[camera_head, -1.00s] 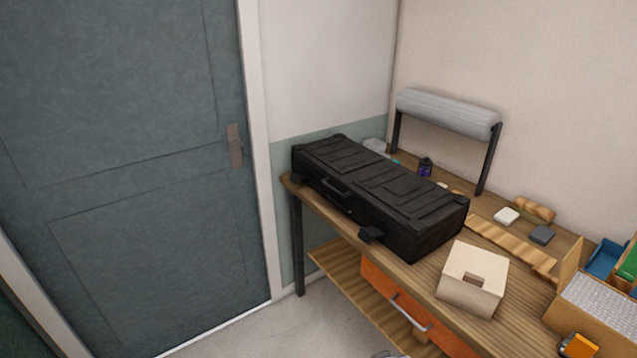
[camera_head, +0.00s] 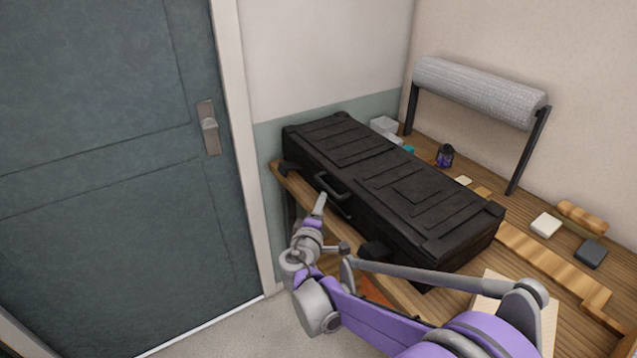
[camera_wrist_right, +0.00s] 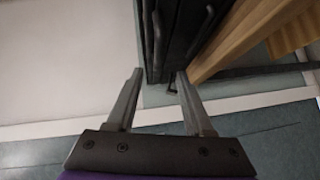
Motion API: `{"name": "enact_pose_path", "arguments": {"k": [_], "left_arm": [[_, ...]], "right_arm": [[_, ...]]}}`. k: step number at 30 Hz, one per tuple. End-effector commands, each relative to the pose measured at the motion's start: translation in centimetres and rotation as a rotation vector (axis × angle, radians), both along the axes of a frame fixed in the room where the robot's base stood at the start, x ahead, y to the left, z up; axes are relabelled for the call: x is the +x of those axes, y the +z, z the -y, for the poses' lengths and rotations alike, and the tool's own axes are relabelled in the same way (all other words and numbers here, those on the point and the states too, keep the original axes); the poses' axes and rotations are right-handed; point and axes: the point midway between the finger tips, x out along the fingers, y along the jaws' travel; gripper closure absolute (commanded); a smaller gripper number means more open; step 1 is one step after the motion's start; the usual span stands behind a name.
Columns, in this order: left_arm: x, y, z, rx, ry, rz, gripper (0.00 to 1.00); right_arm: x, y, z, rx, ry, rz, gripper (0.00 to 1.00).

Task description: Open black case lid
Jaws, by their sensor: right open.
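The black case (camera_head: 400,190) lies on the wooden workbench with its ribbed lid closed. A handle (camera_head: 331,185) sits in the middle of its front side, with a dark latch (camera_head: 374,252) near the right end and another (camera_head: 289,168) near the left end. My right gripper (camera_head: 321,204) is just in front of the case, close to the handle. In the right wrist view its two fingers (camera_wrist_right: 158,95) are spread and empty, with the case's dark side (camera_wrist_right: 165,35) beyond and between them. I cannot tell whether a finger touches the case. My left gripper is out of view.
The wooden bench (camera_head: 545,262) runs to the right. A bubble-wrap roll (camera_head: 480,90) stands on a black frame behind the case. A dark small jar (camera_head: 444,156), a white block (camera_head: 545,225) and a grey block (camera_head: 591,253) lie behind. A door (camera_head: 100,180) is at left.

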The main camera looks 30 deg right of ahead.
Motion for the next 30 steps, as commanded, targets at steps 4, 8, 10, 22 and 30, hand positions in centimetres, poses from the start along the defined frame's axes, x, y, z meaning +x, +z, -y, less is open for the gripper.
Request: {"name": "enact_pose_path", "arguments": {"k": [4, 8, 10, 22, 30], "left_arm": [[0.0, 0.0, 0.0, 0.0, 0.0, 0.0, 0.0], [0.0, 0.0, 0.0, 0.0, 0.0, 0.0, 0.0], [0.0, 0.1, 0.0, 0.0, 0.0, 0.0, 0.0], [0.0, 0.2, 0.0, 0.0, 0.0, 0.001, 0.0], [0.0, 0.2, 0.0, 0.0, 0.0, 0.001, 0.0]], "right_arm": [[1.1, -0.2, 0.9, -0.006, -0.001, 0.0, 0.48], [2.8, -0.5, 2.4, -0.005, -0.002, 0.001, 0.48], [3.9, -0.7, 3.3, -0.004, -0.002, 0.0, 0.48], [7.9, -1.4, 6.7, -0.004, 0.0, 0.0, 0.48], [8.2, -1.5, 6.8, -0.003, 0.0, 0.0, 0.48]]}}
